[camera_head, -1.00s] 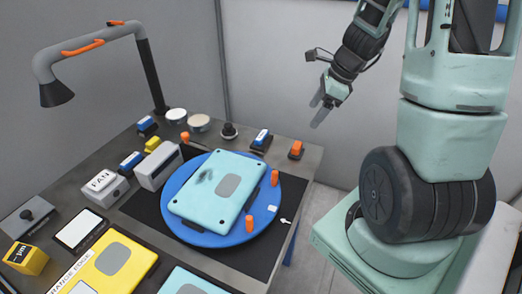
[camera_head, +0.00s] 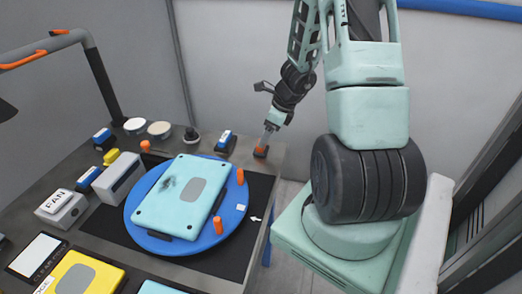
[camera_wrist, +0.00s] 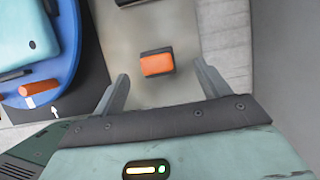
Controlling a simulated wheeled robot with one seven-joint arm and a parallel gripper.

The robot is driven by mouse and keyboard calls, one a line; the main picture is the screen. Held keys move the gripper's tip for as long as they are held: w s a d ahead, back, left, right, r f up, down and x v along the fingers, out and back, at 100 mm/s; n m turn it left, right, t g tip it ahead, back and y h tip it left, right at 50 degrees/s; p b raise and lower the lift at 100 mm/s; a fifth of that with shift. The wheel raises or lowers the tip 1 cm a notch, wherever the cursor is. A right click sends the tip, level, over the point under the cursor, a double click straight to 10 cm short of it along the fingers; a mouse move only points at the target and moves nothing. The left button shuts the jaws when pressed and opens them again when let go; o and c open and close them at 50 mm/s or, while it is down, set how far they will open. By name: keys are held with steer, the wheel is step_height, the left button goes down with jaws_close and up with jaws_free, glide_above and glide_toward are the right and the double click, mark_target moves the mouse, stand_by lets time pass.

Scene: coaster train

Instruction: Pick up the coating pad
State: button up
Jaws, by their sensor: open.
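A small block with an orange top and dark base (camera_head: 261,152) sits at the table's far right corner; no label shows, so I cannot tell if it is the coating pad. My gripper (camera_head: 267,138) points down just above this block. In the wrist view the orange block (camera_wrist: 157,63) lies between and slightly beyond the spread fingers of my gripper (camera_wrist: 163,84). The gripper is open and empty. Another small block, blue and white on a dark base (camera_head: 225,141), stands to the left of the orange one.
A blue turntable (camera_head: 150,240) carries a light-blue panel (camera_head: 178,205) with a dark smudge; orange pegs (camera_head: 218,225) stand around its rim. A dark knob (camera_head: 191,135) and round pads (camera_head: 159,129) line the back edge. A lamp arm (camera_head: 100,80) rises at left.

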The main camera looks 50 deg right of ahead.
steer(key=x, duration=0.1)
steer(key=b+x, duration=0.1)
steer(key=x, duration=0.2)
steer(key=shift+s+a+f, duration=0.2)
steer(key=shift+s+f, duration=0.05)
steer(key=shift+w+a+f+b, duration=0.1)
steer(key=shift+w+f+b, duration=0.1)
steer(key=shift+f+b, duration=0.2)
steer(key=c, duration=1.1)
